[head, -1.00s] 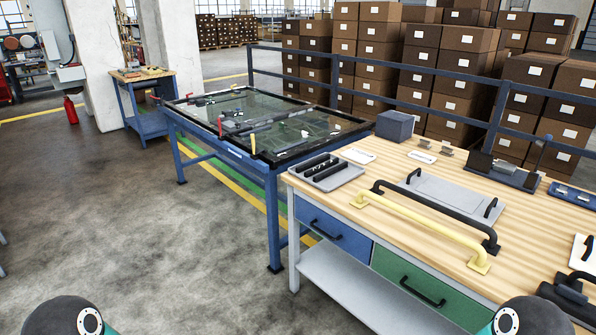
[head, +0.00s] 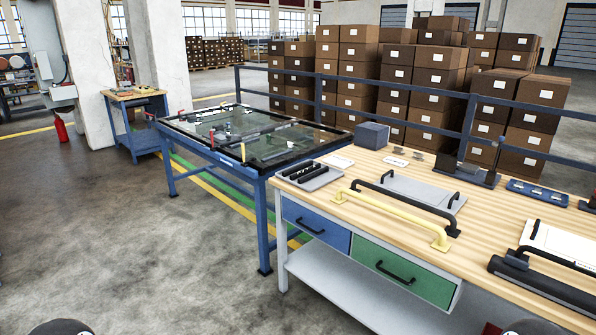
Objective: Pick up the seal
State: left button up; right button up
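I cannot tell for sure which item is the seal. Short black strips (head: 310,171) lie in a small grey tray (head: 322,181) at the left end of the wooden workbench (head: 490,225). A long black bar-like part (head: 545,284) lies at the bench's front right, partly cut off by the picture edge. A black frame (head: 262,166) with glass lies on the blue table (head: 225,160) beyond the bench. Neither gripper is in view. Only rounded dark parts of my arms show at the bottom edge.
A white panel (head: 562,243) is at the right. A blue railing (head: 420,91) and stacked cartons stand behind. The floor at left is clear.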

aim_at(304, 166)
jog(key=z, duration=0.05)
jog(key=i, duration=0.9)
jog(key=u, duration=0.05)
